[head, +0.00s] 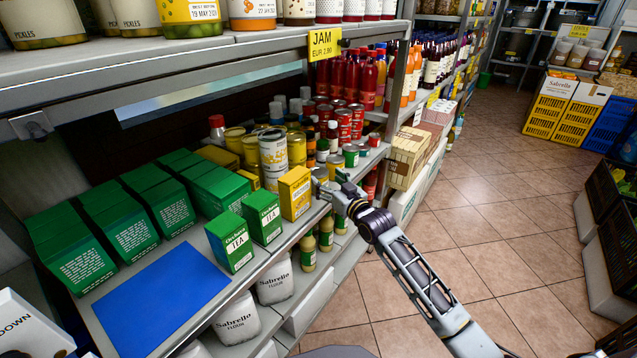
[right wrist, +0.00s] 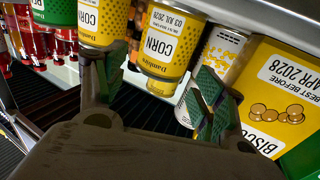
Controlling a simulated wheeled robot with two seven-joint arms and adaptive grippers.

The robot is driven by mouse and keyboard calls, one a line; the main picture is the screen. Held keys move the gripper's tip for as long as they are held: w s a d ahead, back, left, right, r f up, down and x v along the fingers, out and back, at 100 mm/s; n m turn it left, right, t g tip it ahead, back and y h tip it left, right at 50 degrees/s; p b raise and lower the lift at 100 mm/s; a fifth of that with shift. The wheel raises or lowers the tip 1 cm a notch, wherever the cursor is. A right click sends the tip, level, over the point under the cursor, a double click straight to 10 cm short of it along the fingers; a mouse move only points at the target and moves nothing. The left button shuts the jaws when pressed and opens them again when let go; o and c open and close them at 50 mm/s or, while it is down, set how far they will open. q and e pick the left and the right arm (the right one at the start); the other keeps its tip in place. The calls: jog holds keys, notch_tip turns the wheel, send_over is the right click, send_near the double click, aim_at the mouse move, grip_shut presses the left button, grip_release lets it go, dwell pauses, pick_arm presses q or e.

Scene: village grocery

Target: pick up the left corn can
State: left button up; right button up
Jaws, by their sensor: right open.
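In the right wrist view a yellow can labelled CORN (right wrist: 168,45) appears upside down, ahead of the gap between my right fingers. A white and yellow can (right wrist: 218,62) stands beside it, partly behind a finger. Another yellow can (right wrist: 102,18) is at the upper left. In the head view a yellow and white can (head: 273,150) stands on the shelf behind the yellow box; I cannot tell which can it matches. My right gripper (head: 328,188) is open and empty at the shelf's front edge; it also shows in the right wrist view (right wrist: 155,92). My left gripper is not seen.
A yellow biscuit box (head: 294,193), also in the right wrist view (right wrist: 285,95), stands close beside the gripper. Green tea boxes (head: 230,241) line the shelf to the left. The upper shelf (head: 190,58) hangs above. The aisle floor (head: 500,220) is clear.

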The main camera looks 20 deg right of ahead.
aim_at(324, 179)
jog(key=shift+b+x, duration=0.3)
jog(key=shift+x, duration=1.65)
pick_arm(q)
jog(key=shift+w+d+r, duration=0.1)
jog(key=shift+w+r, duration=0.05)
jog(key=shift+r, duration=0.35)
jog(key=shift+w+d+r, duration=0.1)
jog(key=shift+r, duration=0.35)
pick_arm(e)
jog(key=shift+a+f, duration=0.1)
jog(key=shift+a, duration=0.05)
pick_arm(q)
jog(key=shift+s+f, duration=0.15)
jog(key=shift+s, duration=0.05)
pick_arm(e)
jog(key=c, duration=0.7)
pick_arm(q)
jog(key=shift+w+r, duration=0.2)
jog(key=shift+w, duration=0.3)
pick_arm(e)
jog(key=shift+c, duration=1.3)
